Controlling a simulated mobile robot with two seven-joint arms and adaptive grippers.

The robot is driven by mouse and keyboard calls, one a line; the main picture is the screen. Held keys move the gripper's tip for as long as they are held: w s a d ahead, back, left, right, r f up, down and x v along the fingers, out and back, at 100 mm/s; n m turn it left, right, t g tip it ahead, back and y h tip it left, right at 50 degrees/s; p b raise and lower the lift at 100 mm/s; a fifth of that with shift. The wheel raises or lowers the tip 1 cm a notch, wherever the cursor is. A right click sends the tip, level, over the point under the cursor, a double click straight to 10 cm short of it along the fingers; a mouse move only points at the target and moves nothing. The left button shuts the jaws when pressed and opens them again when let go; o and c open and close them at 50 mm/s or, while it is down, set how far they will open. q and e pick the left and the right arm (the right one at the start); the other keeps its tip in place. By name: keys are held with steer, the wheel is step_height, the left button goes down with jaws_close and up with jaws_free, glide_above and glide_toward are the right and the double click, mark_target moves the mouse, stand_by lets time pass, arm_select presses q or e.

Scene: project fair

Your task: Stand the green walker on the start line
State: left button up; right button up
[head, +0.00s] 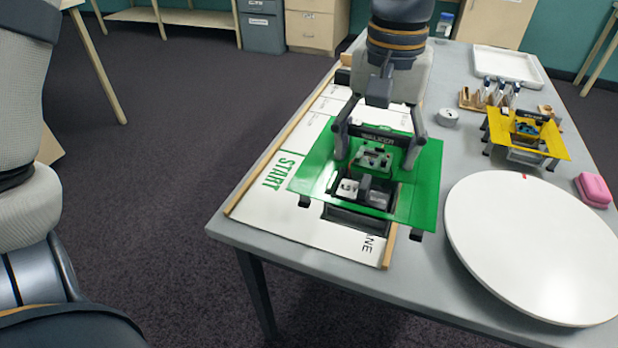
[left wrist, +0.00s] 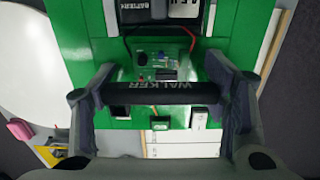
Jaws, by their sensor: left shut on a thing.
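The green walker (head: 425,190) is a flat green plate with dark feet, a battery box, a small circuit board and a dark handle bar marked WALKER. My left gripper (head: 374,143) is shut on that bar, with a finger at each end; the grip also shows in the left wrist view (left wrist: 160,93). The walker is over the white lane board (head: 270,213), about level. I cannot tell whether its feet touch the board. The green START lettering (head: 280,171) shows at the plate's left; the plate hides much of the board beside it. My right gripper is not in view.
A large white round disc (head: 535,245) lies close to the walker's right. A yellow walker (head: 555,147), a tape roll (head: 447,118), a pink case (head: 593,190) and a white tray (head: 505,66) stand farther along the grey table. A wooden rail (head: 258,185) edges the board.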

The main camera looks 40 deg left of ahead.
arm_select(q)
steer(key=shift+w+a+f+b, duration=0.3)
steer(key=shift+w+a+f, duration=0.7)
steer(key=shift+a+f, duration=1.1)
steer(key=shift+w+a+f+b, duration=0.35)
steer(key=shift+w+a+f, duration=0.65)
steer(key=shift+a+f, duration=1)
steer(key=shift+w+a+f+b, duration=0.3)
steer(key=shift+w+a+f, duration=0.7)
steer(key=shift+a+f, duration=1.1)
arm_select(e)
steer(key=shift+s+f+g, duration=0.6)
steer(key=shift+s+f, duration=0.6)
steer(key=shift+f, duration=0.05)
arm_select(q)
steer(key=shift+d+f, duration=0.3)
steer(key=o, duration=1.3)
step_height(320, 180, up, 12)
steer(key=shift+s+r+p, duration=0.1)
steer(key=shift+p, duration=0.35)
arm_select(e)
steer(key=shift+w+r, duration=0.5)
